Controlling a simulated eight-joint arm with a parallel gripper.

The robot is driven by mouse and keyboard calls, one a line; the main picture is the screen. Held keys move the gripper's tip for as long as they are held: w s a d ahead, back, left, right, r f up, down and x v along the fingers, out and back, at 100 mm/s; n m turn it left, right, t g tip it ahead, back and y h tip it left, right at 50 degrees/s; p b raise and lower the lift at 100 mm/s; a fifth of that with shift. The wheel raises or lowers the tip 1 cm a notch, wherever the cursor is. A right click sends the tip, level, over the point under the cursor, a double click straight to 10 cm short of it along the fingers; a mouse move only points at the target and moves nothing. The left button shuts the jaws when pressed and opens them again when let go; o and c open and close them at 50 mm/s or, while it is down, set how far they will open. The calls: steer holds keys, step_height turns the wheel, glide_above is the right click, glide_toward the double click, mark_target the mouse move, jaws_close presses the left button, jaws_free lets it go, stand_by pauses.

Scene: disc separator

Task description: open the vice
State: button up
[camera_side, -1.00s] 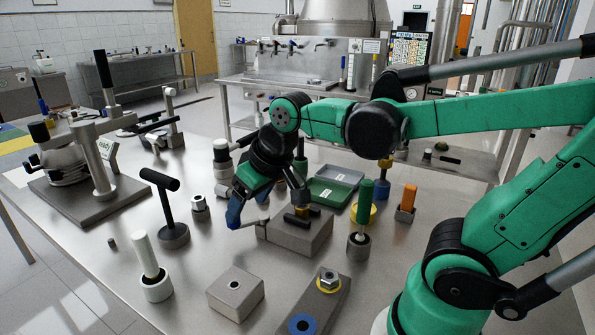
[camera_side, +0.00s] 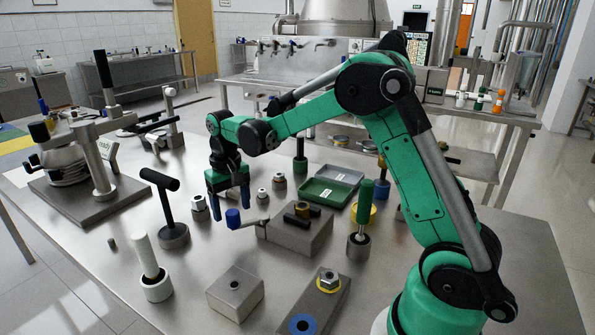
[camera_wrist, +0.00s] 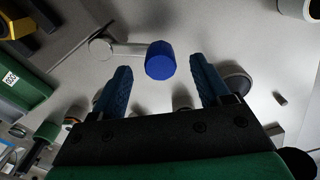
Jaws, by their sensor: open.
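The vice (camera_side: 296,236) is a grey block on the table with a dark bar and a brass-coloured part on top. Its handle is a short metal lever at the left side, ending in a blue knob (camera_side: 233,218). My gripper (camera_side: 231,212) points down over the knob, with its blue fingers open and apart. In the wrist view the knob (camera_wrist: 160,61) shows between and just beyond the two fingertips, and the lever (camera_wrist: 125,48) runs left from it. No contact is visible; the exact height over the knob is unclear.
A black T-handled post (camera_side: 170,215) stands left of the gripper. Small metal cylinders (camera_side: 263,197) stand behind the vice, with a green tray (camera_side: 327,194) beyond. A green-handled tool (camera_side: 363,220) stands right of the vice. A grey block (camera_side: 235,291) lies in front.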

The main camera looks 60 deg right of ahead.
steer(key=shift+f, duration=1.2)
jaws_close()
stand_by(0.6)
